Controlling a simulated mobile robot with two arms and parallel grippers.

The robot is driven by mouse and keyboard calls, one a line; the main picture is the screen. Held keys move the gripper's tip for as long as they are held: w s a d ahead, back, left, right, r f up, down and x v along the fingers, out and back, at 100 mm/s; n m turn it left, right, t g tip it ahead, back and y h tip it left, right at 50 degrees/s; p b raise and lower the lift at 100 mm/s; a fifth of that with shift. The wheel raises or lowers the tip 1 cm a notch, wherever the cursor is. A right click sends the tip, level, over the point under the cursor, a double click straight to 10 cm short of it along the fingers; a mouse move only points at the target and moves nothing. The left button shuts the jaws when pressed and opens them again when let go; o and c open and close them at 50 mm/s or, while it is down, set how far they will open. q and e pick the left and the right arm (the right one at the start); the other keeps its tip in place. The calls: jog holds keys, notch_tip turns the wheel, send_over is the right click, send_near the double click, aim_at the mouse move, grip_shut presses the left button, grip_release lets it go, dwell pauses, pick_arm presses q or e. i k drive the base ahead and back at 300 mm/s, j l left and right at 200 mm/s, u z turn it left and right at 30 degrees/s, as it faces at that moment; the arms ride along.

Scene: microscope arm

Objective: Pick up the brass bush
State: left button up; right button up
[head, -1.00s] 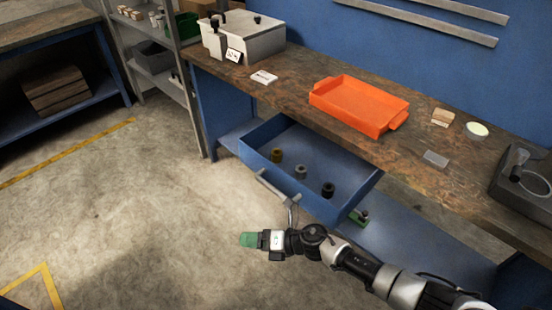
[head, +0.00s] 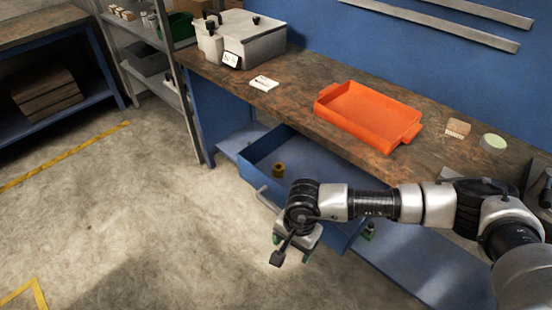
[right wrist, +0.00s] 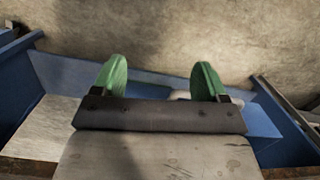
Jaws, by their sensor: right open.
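The brass bush (head: 278,170) stands upright on the floor of the open blue drawer (head: 262,152), near its left side in the head view. My right gripper (head: 291,248) is open and empty, with green pads pointing down. In the head view it shows below and right of the bush, by the drawer's front side. In the right wrist view the two green fingers (right wrist: 160,78) are spread apart, with blue drawer walls and concrete floor beyond; no bush shows between them. My right arm hides much of the drawer. My left gripper is out of view.
An orange tray (head: 368,115) stands on the workbench (head: 290,95) above the drawer. A grey box (head: 243,42) and a white card (head: 264,83) are to its left. A wooden block (head: 458,127) and a round dish (head: 492,142) are to its right. The floor left is clear.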

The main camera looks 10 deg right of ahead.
aim_at(278, 168)
jog(key=i, duration=1.15)
